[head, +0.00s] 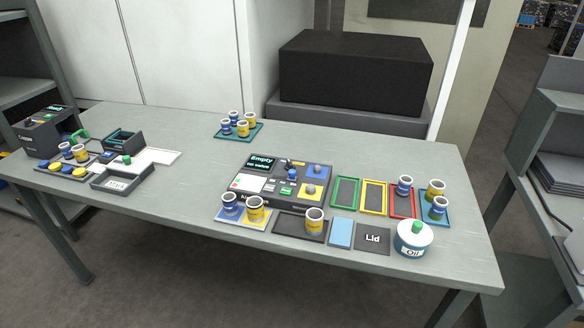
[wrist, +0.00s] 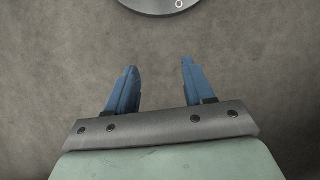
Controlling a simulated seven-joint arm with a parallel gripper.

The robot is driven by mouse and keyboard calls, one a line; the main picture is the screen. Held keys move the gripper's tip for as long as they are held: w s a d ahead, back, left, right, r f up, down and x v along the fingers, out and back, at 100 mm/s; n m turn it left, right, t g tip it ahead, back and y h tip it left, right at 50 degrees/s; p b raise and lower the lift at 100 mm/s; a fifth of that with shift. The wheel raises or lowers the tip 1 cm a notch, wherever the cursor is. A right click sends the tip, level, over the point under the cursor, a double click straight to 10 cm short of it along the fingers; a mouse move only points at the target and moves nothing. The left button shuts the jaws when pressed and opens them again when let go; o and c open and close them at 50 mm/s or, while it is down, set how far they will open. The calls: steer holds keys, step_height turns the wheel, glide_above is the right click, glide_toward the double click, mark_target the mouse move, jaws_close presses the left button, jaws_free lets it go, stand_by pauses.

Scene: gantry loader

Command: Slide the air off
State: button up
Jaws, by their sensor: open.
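My gripper (wrist: 160,66) shows only in the wrist view, with its two blue fingers apart and nothing between them. Grey floor lies behind the fingers. A dark control panel (head: 235,197) stands at the middle of the table in the head view. Its screen (head: 262,163) reads "Empty" with a smaller line under it. No label for air is legible, so I cannot tell which control is the air slide.
Blue and yellow cans stand on a blue-yellow tray (head: 232,222), a teal tray (head: 222,133) and a blue tray (head: 444,222). Coloured frames (head: 346,206), a Lid plate (head: 372,250) and an Oil pot (head: 413,238) lie right. A second device (head: 45,140) stands left.

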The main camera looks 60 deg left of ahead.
steer(key=a+r+n+t, duration=0.1)
steer(key=a+n, duration=0.1)
steer(key=a, duration=0.7)
steer(key=a+r+n, duration=0.2)
steer(key=a+n, duration=0.1)
steer(key=a, duration=0.6)
steer(key=s+a+r+n+t, duration=0.15)
steer(key=s+a, duration=0.25)
steer(key=a, duration=0.5)
steer(key=s+a+r+n, duration=0.2)
steer(key=s+a+r, duration=0.15)
steer(key=a, duration=0.55)
steer(key=s+a+r+n+t, duration=0.1)
steer(key=s+a+r+n, duration=0.35)
steer(key=s+a, duration=1)
steer(key=s+a+r, duration=0.1)
steer(key=s+r, duration=0.4)
steer(key=s, duration=0.1)
step_height(320, 180, up, 48)
steer(key=m+y, duration=0.2)
steer(key=m, duration=0.2)
glide_above(292, 171)
steer(key=shift+t, duration=0.45)
step_height(292, 171, down, 13)
steer(key=shift+f, duration=0.15)
